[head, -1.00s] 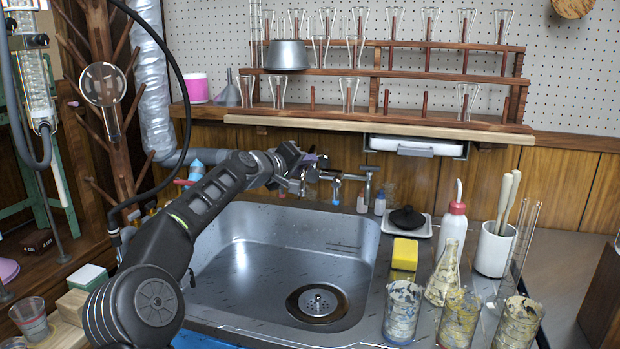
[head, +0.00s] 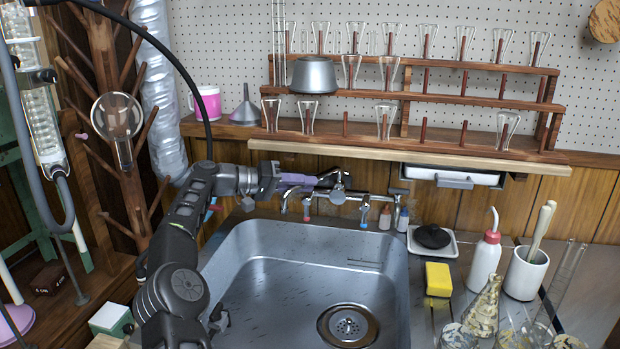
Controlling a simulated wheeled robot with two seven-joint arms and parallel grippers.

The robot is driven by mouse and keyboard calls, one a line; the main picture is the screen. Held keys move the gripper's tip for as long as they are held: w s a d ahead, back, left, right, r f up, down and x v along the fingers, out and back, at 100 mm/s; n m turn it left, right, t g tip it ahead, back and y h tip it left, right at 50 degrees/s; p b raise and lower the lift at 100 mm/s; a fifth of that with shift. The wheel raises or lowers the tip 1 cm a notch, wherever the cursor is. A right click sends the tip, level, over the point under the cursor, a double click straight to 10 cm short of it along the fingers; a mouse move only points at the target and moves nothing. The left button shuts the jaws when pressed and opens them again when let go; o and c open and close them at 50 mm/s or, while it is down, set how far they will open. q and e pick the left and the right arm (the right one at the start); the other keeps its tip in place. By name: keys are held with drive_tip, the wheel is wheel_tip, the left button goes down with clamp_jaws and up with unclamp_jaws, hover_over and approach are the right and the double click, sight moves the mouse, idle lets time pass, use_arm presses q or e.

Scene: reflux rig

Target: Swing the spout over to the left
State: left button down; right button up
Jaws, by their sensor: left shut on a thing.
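The chrome tap fitting (head: 376,197) stands along the back edge of the sink, with small handles on it. My left gripper (head: 328,181) reaches in from the left above the back of the sink, its fingers pointing right. It is shut on the spout (head: 339,196) near the middle of the fitting. The fingers hide part of the spout, so its exact direction is hard to tell. My right gripper is not in view.
The steel sink (head: 285,285) below is empty, with a drain (head: 348,325). A yellow sponge (head: 438,279), a wash bottle (head: 486,262) and a white pot (head: 525,274) stand at right. A wooden drying tree (head: 105,75) stands at left.

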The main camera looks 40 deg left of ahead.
use_arm(q)
drive_tip(key=shift+a, duration=0.1)
idle(0.3)
drive_tip(key=c, duration=1.6)
unclamp_jaws()
drive_tip(key=shift+w+f, duration=0.1)
drive_tip(key=shift+c, duration=0.2)
drive_tip(key=p+v, duration=0.1)
drive_tip(key=v, duration=0.6)
drive_tip(key=shift+s+a, duration=0.2)
drive_tip(key=shift+s, duration=0.1)
drive_tip(key=shift+p, duration=0.3)
